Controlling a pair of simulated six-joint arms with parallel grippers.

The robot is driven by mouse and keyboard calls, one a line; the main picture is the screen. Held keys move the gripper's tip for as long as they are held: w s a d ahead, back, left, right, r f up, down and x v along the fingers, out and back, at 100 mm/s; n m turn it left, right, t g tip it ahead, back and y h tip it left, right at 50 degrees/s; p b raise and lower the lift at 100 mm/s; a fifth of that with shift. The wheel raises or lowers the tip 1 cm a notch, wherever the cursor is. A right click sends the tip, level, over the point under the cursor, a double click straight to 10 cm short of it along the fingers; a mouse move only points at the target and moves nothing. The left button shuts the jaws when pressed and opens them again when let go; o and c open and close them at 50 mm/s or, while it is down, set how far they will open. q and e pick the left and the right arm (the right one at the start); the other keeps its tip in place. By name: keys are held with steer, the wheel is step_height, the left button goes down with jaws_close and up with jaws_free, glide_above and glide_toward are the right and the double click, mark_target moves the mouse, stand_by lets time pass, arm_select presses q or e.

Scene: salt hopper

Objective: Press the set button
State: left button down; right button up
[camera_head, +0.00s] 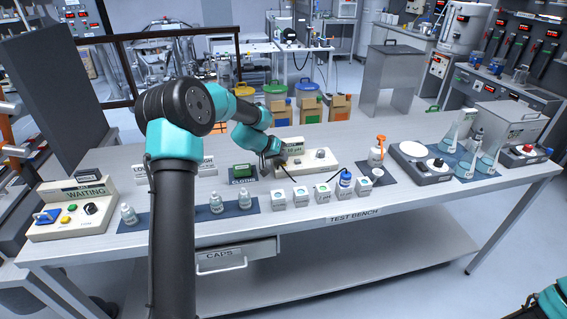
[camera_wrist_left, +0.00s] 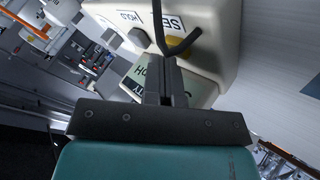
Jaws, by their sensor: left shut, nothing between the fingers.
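A cream meter box (camera_head: 318,160) with an upright display stands near the middle of the bench. My left gripper (camera_head: 274,162) is shut and empty, at the box's left end. In the left wrist view the gripper (camera_wrist_left: 168,68) points at the box's face (camera_wrist_left: 218,55). Whether the fingertips touch the button is unclear. My right gripper is out of view.
A row of small white boxes (camera_head: 301,195) and a blue-capped bottle (camera_head: 344,186) stand in front of the meter. An orange-topped pump bottle (camera_head: 376,155) is to its right. A second control box (camera_head: 72,212) reading "WAITING" is at the left end of the bench (camera_head: 240,264).

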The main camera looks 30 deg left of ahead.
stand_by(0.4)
arm_select(q)
steer(key=shift+r, duration=0.95)
steer(key=shift+r, duration=2.55)
